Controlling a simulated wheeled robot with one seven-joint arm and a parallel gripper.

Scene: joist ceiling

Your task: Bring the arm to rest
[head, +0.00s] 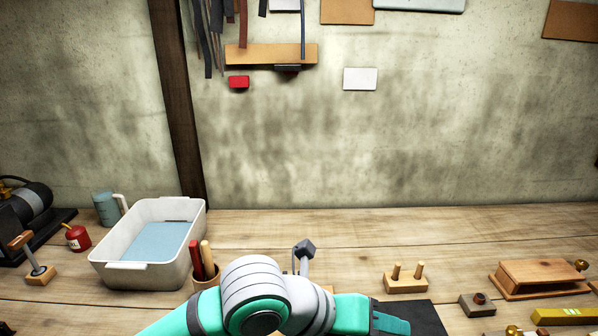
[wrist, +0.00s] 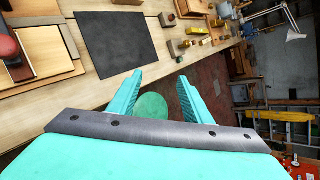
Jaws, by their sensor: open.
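My gripper (wrist: 160,77) shows in the wrist view with its two teal fingers spread apart and nothing between them. It hangs in the air beyond the bench's front edge, with the floor behind the fingers. In the head view my teal and grey arm crosses the bottom of the picture, its teal end in front of a dark mat (head: 425,318). The same mat lies flat on the bench in the wrist view (wrist: 108,42), apart from the fingers.
The wooden workbench (head: 330,240) holds a white basin (head: 130,268) with blue liquid, a tool cup (head: 205,280), a peg block (head: 405,283) and a wooden box (head: 540,278). A red oil can (head: 76,238) stands left. The bench's back middle is clear.

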